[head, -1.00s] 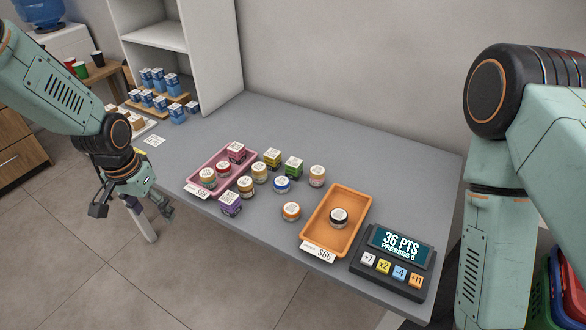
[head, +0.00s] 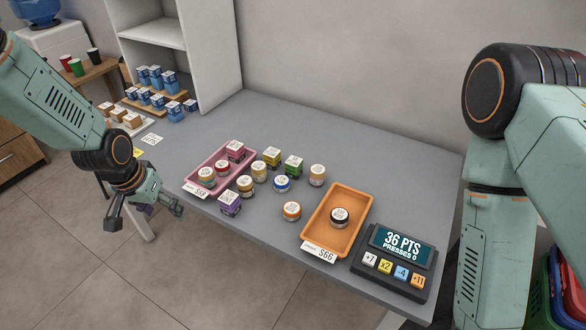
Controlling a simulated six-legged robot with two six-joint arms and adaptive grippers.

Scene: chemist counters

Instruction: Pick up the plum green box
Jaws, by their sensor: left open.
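A green box (head: 293,166) stands on the grey counter (head: 370,150), right of a yellow box (head: 272,157) and behind a jar with a blue band (head: 281,184). A purple box (head: 230,204) stands near the counter's front edge, just in front of the pink tray (head: 196,181). The box labels are too small to read. My left gripper (head: 146,213) is open and empty, beyond the counter's front left edge, left of the purple box and apart from it. My right arm shows at the right, but its gripper is out of view.
A pink box (head: 235,151) and jars sit in the pink tray. Several loose jars stand close around the green box. An orange tray (head: 348,203) holds one dark jar (head: 339,217). A keypad display (head: 398,254) stands front right. The counter's back is clear.

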